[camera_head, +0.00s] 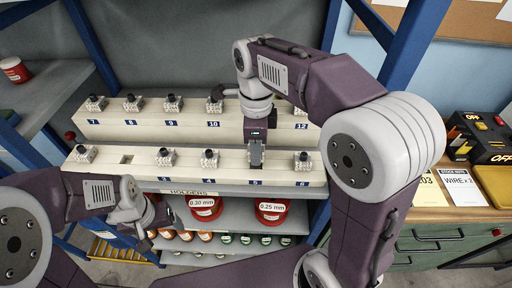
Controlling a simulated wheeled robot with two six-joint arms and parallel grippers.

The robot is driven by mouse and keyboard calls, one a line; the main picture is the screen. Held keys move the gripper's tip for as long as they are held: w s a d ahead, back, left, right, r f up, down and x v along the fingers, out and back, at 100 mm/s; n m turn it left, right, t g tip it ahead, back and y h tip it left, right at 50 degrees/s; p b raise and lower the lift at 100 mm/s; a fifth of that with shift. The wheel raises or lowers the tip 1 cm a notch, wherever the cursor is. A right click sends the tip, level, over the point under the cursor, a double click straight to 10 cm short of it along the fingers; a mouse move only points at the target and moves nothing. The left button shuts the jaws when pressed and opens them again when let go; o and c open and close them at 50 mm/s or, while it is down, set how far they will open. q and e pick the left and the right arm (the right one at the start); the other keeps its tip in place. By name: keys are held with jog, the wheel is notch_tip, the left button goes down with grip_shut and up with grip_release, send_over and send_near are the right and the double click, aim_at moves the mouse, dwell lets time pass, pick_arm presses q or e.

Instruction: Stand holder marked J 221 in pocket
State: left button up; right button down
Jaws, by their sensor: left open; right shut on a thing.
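My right gripper (256,158) points down at the front rail (185,179), just above the label 5. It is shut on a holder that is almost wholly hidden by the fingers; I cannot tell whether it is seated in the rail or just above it. No J 221 marking is readable. My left gripper (163,214) is open and empty, low in front of the rail.
More holders stand at 4 (209,159) and 6 (303,161), and along the back rail (150,130); my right arm hides part of that rail. Red spools (205,209) sit on the shelf below. A wooden bench (460,222) with cards is at right.

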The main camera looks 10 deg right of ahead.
jog(key=shift+r+p, duration=0.15)
jog(key=shift+p, duration=0.35)
dwell(0.9)
jog(key=shift+f+b, duration=1)
jog(key=shift+f, duration=0.7)
jog(key=c, duration=0.8)
grip_release()
jog(key=shift+o, duration=0.2)
notch_tip(320, 180, up, 9)
jog(key=shift+r+p, duration=0.1)
jog(key=shift+p, duration=0.95)
